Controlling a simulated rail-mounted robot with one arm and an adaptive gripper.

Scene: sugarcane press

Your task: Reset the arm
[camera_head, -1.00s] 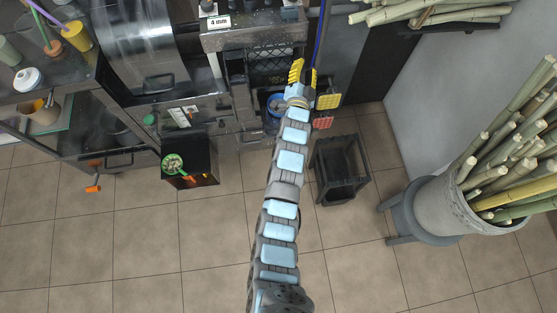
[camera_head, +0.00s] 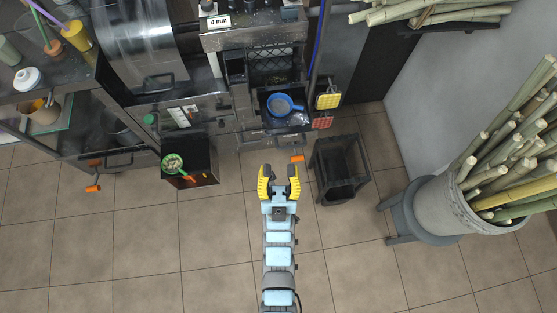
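My gripper (camera_head: 279,175) is in the lower middle of the head view, above the tiled floor. Its yellow fingers are spread apart with nothing between them. My arm runs straight from the bottom edge up to it. The sugarcane press (camera_head: 262,60) stands at the top middle, apart from my gripper. A blue strainer-like pan (camera_head: 285,104) sits in the press's lower opening. A small label reading "4 mm" (camera_head: 218,22) is on the press top.
A black open-frame stool (camera_head: 342,168) stands right of my gripper. A dark bin with a green strainer (camera_head: 173,163) is at left. A bucket of cane (camera_head: 440,200) stands on a grey stool at right. A glass-topped counter (camera_head: 75,85) is at upper left.

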